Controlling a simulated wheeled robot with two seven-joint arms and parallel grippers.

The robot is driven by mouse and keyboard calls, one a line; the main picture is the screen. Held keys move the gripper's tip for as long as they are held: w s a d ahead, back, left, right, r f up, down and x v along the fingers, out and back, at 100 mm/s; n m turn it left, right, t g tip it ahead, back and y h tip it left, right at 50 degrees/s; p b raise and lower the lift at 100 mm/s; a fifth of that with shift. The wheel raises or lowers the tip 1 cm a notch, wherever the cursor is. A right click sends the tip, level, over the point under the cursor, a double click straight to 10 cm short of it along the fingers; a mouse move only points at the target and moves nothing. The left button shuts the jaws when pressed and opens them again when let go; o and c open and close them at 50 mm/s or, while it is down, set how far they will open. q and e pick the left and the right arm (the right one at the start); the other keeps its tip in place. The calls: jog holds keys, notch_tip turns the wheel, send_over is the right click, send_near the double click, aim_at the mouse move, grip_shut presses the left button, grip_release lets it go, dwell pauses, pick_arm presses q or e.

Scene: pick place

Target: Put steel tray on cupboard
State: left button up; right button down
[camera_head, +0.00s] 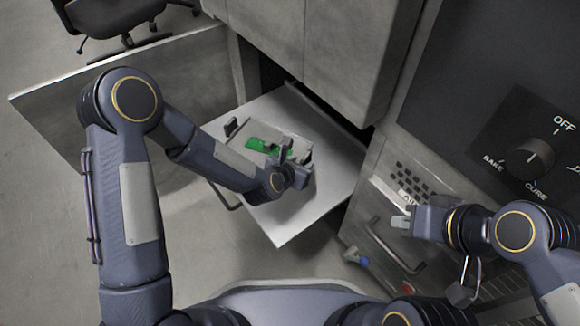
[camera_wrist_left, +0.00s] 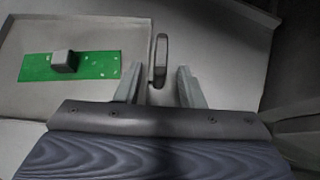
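The steel tray (camera_head: 240,133) lies on a pulled-out flat shelf (camera_head: 330,190) of the cupboard (camera_head: 320,50). A green circuit board (camera_head: 256,145) with a grey block on it lies in the tray; the tray wall (camera_wrist_left: 22,45) and board (camera_wrist_left: 95,66) also show in the left wrist view. An upright tray handle (camera_wrist_left: 161,58) stands just ahead of my left gripper (camera_wrist_left: 158,88), between the lines of its two spread fingers. No contact shows. In the head view the left gripper (camera_head: 290,158) covers the tray's near right side. My right gripper (camera_head: 400,217) is off to the right, away from the tray.
An open cupboard door (camera_head: 60,110) stands at the left, behind my left arm. An oven-like unit with a knob (camera_head: 529,157) and a drawer handle (camera_head: 390,245) is at the right, near my right gripper. The shelf's front part is clear.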

pick_arm(q)
jog(key=p+v, duration=0.2)
jog(key=v, duration=0.8)
jog(key=shift+a+r, duration=0.1)
jog(key=shift+r, duration=0.05)
jog(key=s+a+r+m+g, duration=0.2)
jog(key=s+a+r+m, duration=0.2)
jog(key=a+r+m, duration=0.95)
jog(key=s+a+r+m+g+y, duration=0.1)
jog(key=s+a+m, duration=0.2)
jog(key=s+m, duration=0.4)
jog(key=s+a+r+m, duration=0.1)
jog(key=s+a+m, duration=0.2)
jog(key=s+m, duration=0.4)
jog(key=shift+s+a+g+y, duration=0.35)
jog(key=shift+s+g+y, duration=0.05)
jog(key=shift+s, duration=0.4)
jog(key=shift+m, duration=0.25)
